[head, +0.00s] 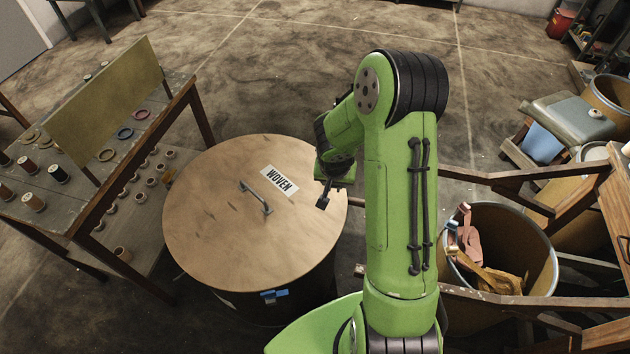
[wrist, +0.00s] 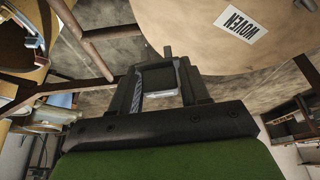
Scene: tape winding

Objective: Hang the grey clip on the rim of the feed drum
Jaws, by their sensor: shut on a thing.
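My gripper (head: 324,198) hangs over the right part of a round wooden lid (head: 215,215) marked WOVEN. In the wrist view my gripper (wrist: 160,72) is shut on a small dark grey piece (wrist: 158,80), apparently the grey clip; its shape is partly hidden by the fingers. An open tan drum (head: 543,268) stands to the right of my arm, with reddish and yellow-brown strips inside and some hanging over its left rim. No label shows on it, so I cannot tell surely that it is the feed drum. My gripper is apart from its rim.
The lid has a metal handle (head: 256,197) and covers a dark drum with blue pieces (head: 274,295) on its side. Wooden rails (head: 500,298) run around the open drum. A bench (head: 60,215) with spools and rings stands left.

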